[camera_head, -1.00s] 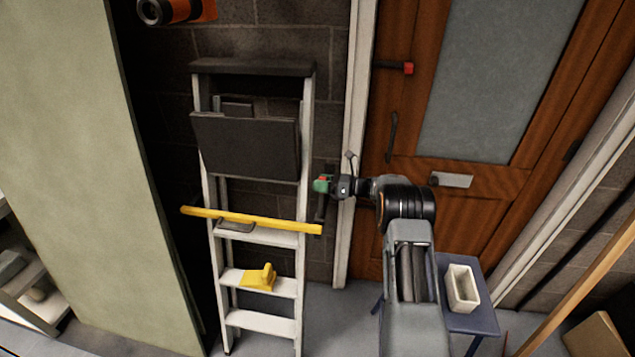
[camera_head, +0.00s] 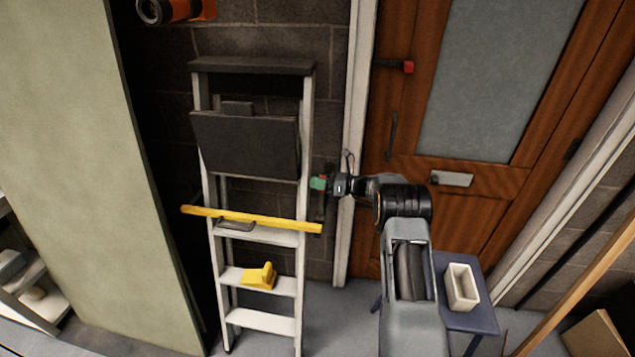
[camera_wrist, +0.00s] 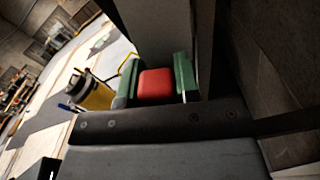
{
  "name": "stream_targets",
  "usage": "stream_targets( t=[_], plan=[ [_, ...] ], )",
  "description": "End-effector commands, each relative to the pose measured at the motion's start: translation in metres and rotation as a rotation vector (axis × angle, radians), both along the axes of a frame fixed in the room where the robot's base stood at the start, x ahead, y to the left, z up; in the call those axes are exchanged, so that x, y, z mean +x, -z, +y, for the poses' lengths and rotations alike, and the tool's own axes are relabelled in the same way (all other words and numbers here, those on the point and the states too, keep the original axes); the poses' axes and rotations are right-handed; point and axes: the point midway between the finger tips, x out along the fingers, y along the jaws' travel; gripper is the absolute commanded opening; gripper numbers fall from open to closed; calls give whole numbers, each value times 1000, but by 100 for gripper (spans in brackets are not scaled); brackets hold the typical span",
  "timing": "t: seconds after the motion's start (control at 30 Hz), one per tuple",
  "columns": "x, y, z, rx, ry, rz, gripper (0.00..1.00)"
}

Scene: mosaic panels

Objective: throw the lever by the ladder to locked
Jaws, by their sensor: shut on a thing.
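The lever by the ladder has a red grip (camera_wrist: 157,84), seen in the wrist view between my green fingertips. My gripper (camera_head: 319,183) is shut on this grip, just right of the ladder's right rail. The lever's dark mount (camera_head: 320,208) shows partly below my gripper against the block wall. In the head view my fingers hide most of the lever, so I cannot read its position or any marking. The stepladder (camera_head: 307,130) stands upright against the wall.
A second red-ended lever (camera_head: 408,67) is on the wooden door (camera_head: 400,150) to the right. A yellow level (camera_head: 250,218) lies across the ladder and sticks out below my gripper. A blue table (camera_head: 470,320) with a white planter (camera_head: 461,288) stands right of my arm.

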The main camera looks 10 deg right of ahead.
Motion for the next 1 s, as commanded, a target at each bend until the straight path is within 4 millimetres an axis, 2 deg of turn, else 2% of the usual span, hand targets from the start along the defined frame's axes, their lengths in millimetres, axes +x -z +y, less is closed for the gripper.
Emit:
stream_targets(
  t=[0.1,0.53,1.0],
  plan=[
    [0,0,0,0,0,0,0],
    [-6,-1,2,-23,0,-55,0],
    [-46,-1,19,-176,0,-422,0]
  ],
)
